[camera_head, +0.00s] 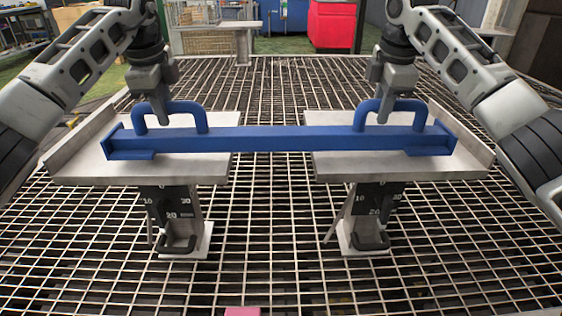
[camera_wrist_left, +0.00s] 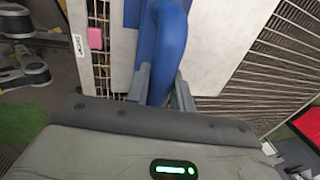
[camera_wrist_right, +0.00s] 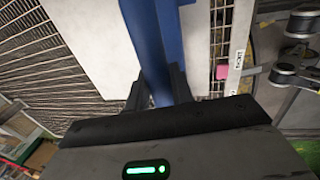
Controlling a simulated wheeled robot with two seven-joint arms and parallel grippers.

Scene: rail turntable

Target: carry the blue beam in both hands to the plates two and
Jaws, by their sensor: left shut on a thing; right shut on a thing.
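The blue beam (camera_head: 280,139) spans level across two pale plates, the left plate (camera_head: 85,168) and the right plate (camera_head: 400,169). It has an upright loop handle near each end. My left gripper (camera_head: 163,110) is shut on the beam's left handle, whose blue bar shows between the fingers in the left wrist view (camera_wrist_left: 160,85). My right gripper (camera_head: 383,110) is shut on the right handle, also seen in the right wrist view (camera_wrist_right: 157,88). I cannot tell whether the beam touches the plates or hangs just above them.
Each plate stands on a post with a numbered scale, left (camera_head: 168,201) and right (camera_head: 376,198). Raised side walls edge the plates' outer sides. A metal grating (camera_head: 280,230) surrounds them. A pink block (camera_head: 242,311) lies at the front edge. A red cabinet (camera_head: 332,25) stands behind.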

